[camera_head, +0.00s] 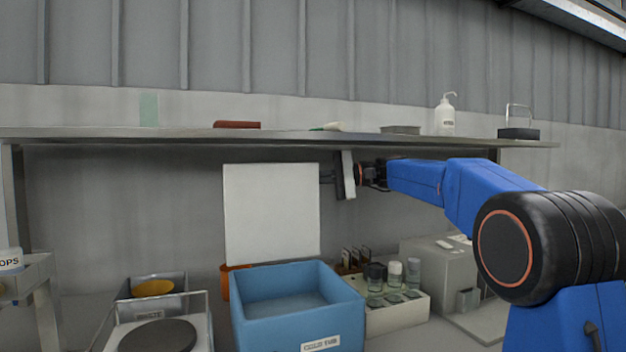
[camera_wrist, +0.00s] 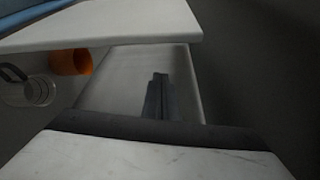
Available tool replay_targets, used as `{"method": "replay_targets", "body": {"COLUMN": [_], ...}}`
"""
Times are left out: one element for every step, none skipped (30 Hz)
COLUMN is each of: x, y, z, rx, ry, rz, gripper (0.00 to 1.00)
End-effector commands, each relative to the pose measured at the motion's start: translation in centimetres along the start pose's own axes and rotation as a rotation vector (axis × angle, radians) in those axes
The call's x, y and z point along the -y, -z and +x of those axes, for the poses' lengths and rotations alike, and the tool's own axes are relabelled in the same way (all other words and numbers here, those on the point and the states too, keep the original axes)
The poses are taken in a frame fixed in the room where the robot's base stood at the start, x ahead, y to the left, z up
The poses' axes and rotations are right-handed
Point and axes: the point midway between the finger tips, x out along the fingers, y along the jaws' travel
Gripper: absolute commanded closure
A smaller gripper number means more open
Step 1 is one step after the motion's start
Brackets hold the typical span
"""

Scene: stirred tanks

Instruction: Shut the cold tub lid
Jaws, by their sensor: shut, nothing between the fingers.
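The blue cold tub (camera_head: 297,312) stands on the bench in the head view, open at the top. Its white lid (camera_head: 271,213) stands upright above the tub's back. The lid also fills the top of the wrist view as a pale slab (camera_wrist: 110,25), with a corner of blue at the upper left. My gripper (camera_head: 326,177) is at the lid's right edge. Its fingertips are partly hidden there, and I cannot tell whether they touch the lid. In the wrist view my gripper's fingers (camera_wrist: 160,80) are together and hold nothing.
A shelf (camera_head: 290,139) runs just above the lid and my gripper. An orange pot (camera_head: 226,283) sits behind the tub. A rack of jars (camera_head: 393,310) stands right of the tub, and a waste container (camera_head: 157,300) and hotplate (camera_head: 158,336) stand left.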

Motion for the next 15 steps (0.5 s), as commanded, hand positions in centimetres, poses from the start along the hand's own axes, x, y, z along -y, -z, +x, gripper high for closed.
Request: {"method": "replay_targets", "body": {"x": [0.0, 0.0, 0.0, -0.1, 0.0, 0.1, 0.1, 0.1, 0.0, 0.1, 0.1, 0.0, 0.0, 0.0, 0.0], "y": [-0.1, -0.1, -0.1, -0.1, -0.4, -1.1, -1.4, -1.8, -2.2, -2.5, -2.7, -3.0, -3.1, -3.3, -3.5], "z": [1.1, 1.6, 2.3, 2.8, 2.8, 2.3, 2.2, 2.0, 1.9, 1.8, 1.7, 1.6, 1.5, 1.4, 1.4], "rx": [0.004, 0.003, 0.003, 0.004, 0.002, 0.000, 0.000, -0.001, -0.001, -0.001, -0.001, -0.001, -0.001, -0.001, -0.001], "ry": [-0.001, -0.001, -0.001, -0.001, -0.001, 0.000, 0.000, 0.000, 0.000, 0.000, 0.000, 0.000, 0.000, 0.000, 0.000], "rz": [0.000, 0.000, 0.000, 0.000, -0.001, -0.002, -0.002, -0.001, -0.001, -0.002, -0.001, -0.001, 0.000, 0.000, 0.000], "gripper": [1.00, 1.00, 1.00, 1.00, 1.00, 1.00, 1.00, 1.00, 1.00, 1.00, 1.00, 1.00, 1.00, 1.00, 1.00]}}
